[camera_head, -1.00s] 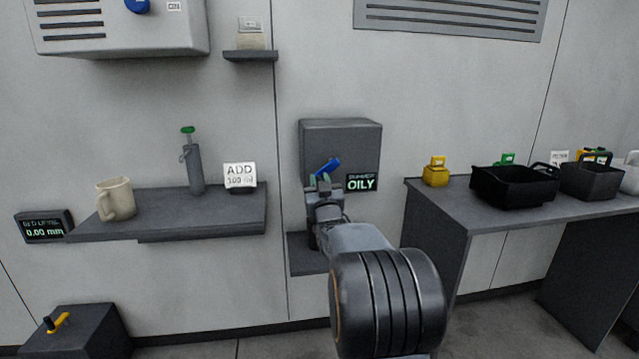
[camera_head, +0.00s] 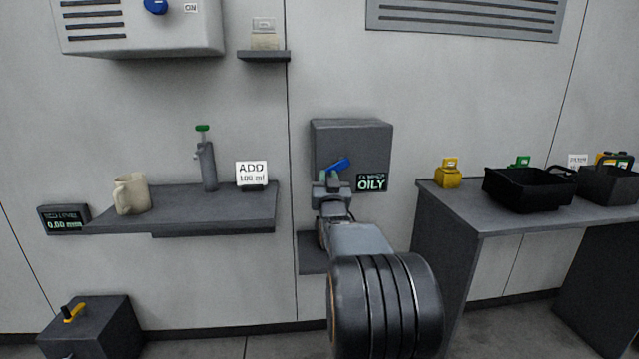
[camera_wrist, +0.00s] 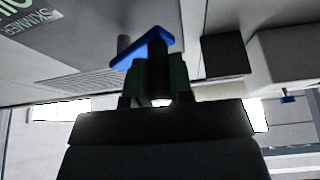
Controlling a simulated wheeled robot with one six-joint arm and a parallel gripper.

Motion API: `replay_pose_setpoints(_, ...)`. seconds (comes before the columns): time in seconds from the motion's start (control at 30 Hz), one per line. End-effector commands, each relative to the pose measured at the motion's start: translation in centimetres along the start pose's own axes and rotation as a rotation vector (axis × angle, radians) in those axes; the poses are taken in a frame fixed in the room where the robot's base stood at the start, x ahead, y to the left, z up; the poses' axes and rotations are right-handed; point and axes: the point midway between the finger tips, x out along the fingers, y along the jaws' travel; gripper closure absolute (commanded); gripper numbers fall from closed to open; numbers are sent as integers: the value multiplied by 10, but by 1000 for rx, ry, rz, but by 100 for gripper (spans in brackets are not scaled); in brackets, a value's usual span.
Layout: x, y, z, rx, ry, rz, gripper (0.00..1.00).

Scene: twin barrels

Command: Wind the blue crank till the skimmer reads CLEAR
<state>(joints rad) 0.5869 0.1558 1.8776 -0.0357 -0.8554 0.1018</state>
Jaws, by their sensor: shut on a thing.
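The blue crank (camera_head: 339,166) is on the front of the grey skimmer box (camera_head: 352,137) on the wall. The skimmer's small display (camera_head: 371,184) reads OILY in the head view. My gripper (camera_head: 330,181) is at the crank, shut on its handle. In the wrist view the blue crank arm (camera_wrist: 143,48) slants across, just beyond my fingers (camera_wrist: 158,80). The dark handle stands between the fingertips, and its lower part is hidden by them.
A wall shelf (camera_head: 190,208) to the left holds a mug (camera_head: 131,194), a grey pump bottle (camera_head: 206,166) and an ADD card (camera_head: 251,174). A table (camera_head: 510,218) to the right holds a yellow item (camera_head: 449,174) and black bins (camera_head: 528,188). A box with a yellow crank (camera_head: 90,328) stands low left.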

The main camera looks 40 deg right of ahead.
Motion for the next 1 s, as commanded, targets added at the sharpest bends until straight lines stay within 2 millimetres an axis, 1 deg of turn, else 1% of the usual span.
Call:
replay_pose_setpoints(0.1,0,0,0,-1,-1,-1,100)
replay_pose_setpoints(0.13,0,0,0,-1,-1,-1,77)
replay_pose_setpoints(0.37,0,-1,0,-1,-1,-2,55)
replay_pose_setpoints(0.4,0,-1,0,-1,-1,-2,54)
replay_pose_setpoints(0.6,0,-2,0,-1,-1,-3,54)
replay_pose_setpoints(0.73,-8,-2,-1,-1,-1,-3,54)
replay_pose_setpoints(0.87,-27,-2,-1,-1,-2,-3,54)
replay_pose_setpoints(1.0,-56,-1,-1,-1,-1,-3,54)
